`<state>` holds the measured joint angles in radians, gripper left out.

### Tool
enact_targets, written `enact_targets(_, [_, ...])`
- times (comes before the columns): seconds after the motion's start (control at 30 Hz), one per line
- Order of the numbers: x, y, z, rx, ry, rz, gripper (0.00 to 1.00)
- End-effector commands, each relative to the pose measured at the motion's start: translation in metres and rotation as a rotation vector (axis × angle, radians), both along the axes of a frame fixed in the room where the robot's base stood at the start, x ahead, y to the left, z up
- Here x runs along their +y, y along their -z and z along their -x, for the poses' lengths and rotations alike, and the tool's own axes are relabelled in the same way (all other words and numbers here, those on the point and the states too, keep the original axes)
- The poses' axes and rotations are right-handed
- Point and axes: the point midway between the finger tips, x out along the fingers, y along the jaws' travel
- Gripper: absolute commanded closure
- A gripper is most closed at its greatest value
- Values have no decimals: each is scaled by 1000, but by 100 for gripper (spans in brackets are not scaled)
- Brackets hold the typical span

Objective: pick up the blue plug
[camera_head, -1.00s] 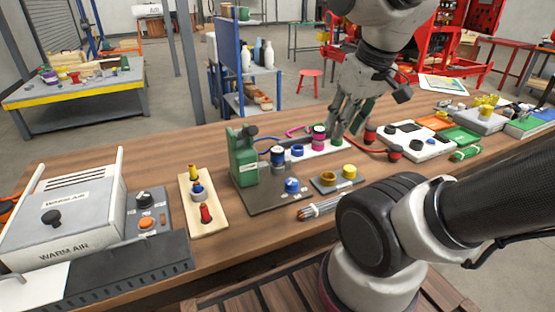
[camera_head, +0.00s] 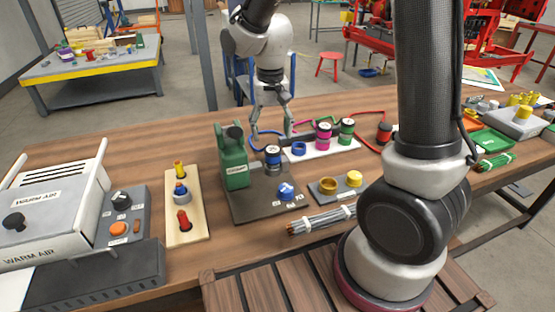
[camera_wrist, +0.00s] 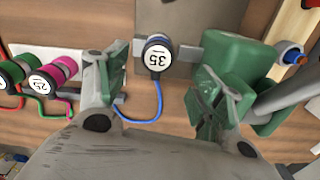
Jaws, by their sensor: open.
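The blue plug (camera_head: 273,158) is a dark upright cylinder with a white label and a blue cable, standing at the back of the dark pump plate (camera_head: 247,208). In the wrist view my gripper (camera_wrist: 160,82) has one green-padded finger on each side of the plug, with gaps between. It holds nothing.
A green pump body (camera_head: 233,163) stands close left of the plug. A white strip (camera_head: 322,151) on the right carries an empty blue ring (camera_head: 299,148), a pink plug (camera_head: 323,136) and a green plug (camera_head: 346,131). A blue knob (camera_head: 286,190) sits in front.

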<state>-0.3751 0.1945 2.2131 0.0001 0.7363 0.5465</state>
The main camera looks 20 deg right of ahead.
Motion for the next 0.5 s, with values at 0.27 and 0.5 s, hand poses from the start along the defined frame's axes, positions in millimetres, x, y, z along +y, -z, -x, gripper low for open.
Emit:
enact_targets(0.27, [-1, 26, 0, 0, 28, 0, 33])
enact_targets(0.5, [-4, 63, -2, 2, 26, 1, 33])
